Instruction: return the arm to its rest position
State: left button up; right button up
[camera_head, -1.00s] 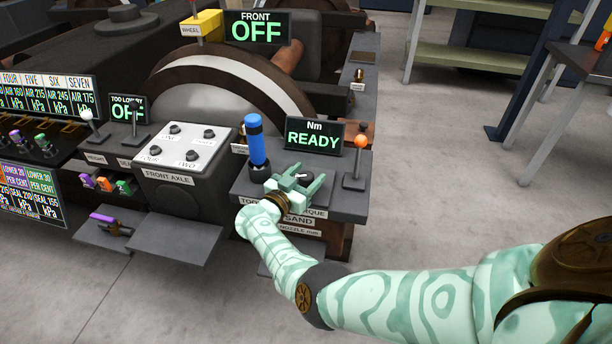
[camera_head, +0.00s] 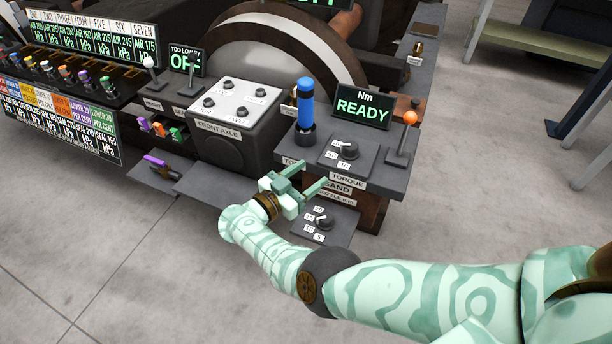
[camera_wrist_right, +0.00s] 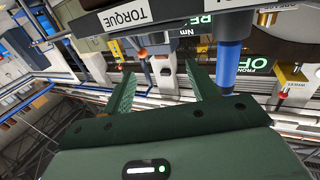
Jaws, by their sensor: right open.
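My right gripper (camera_head: 306,187) is open and empty in the head view. It hangs in front of the console, by the front edge of the torque panel (camera_head: 378,172) and above the lower sand nozzle panel (camera_head: 338,236). In the right wrist view its two green fingers (camera_wrist_right: 160,88) are spread with nothing held between them. The blue-handled tool (camera_head: 305,103) stands upright in its dark holder behind the gripper. It also shows in the right wrist view (camera_wrist_right: 228,67). The torque dial (camera_head: 349,150) is uncovered. My left gripper is not in view.
The display reading READY (camera_head: 362,107) and an orange-knobbed lever (camera_head: 409,118) stand on the torque panel. The front axle box (camera_head: 232,117) is to the left. A purple-handled item (camera_head: 160,164) lies on a low shelf. Open floor (camera_head: 120,260) lies in front.

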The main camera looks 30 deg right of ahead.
jog(key=shift+s+a, duration=0.1)
jog(key=shift+a, duration=0.15)
dwell(0.3)
